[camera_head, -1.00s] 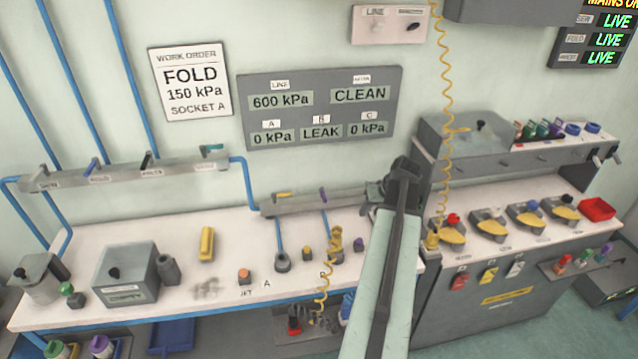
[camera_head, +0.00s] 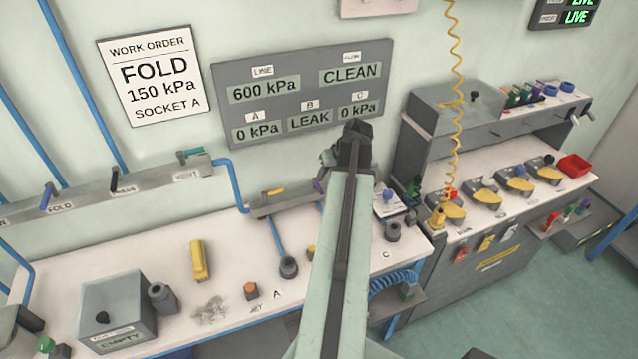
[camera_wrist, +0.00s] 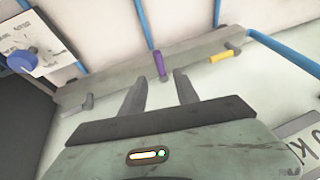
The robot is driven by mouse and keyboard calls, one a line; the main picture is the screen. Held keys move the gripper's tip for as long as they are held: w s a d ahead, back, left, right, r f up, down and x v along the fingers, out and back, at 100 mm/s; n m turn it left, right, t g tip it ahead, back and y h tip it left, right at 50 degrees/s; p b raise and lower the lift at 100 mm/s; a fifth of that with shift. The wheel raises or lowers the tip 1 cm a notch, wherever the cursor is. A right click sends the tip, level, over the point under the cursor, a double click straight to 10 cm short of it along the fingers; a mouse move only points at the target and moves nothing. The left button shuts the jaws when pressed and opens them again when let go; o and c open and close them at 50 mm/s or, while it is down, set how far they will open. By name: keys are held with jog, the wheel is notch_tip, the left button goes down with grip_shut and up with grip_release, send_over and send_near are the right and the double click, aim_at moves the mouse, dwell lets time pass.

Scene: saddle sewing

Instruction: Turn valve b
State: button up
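A grey manifold bar (camera_head: 290,203) is fixed along the back of the white bench. A yellow lever (camera_head: 273,192) and a purple lever (camera_head: 318,186) stand on it; the purple one is second from the left. In the wrist view the purple lever (camera_wrist: 159,64) appears between my fingertips and a little beyond them, with no contact visible. The yellow lever (camera_wrist: 224,56) is to its right and a grey lever (camera_wrist: 86,103) to its left. My gripper (camera_wrist: 158,84) is open and empty. In the head view my arm hides the manifold's right part and the bench's B label.
The pressure panel (camera_head: 310,92) on the wall behind reads LEAK under B and 0 kPa under A and C. A plate with a blue knob (camera_wrist: 22,62) is left in the wrist view. A yellow coiled hose (camera_head: 452,100) hangs to the right of my arm.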

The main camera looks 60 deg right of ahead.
aim_at(320, 187)
jog(key=b+x, duration=0.6)
jog(key=x, duration=0.1)
jog(key=shift+f, duration=0.35)
jog(key=shift+r, duration=0.15)
grip_shut()
dwell(0.7)
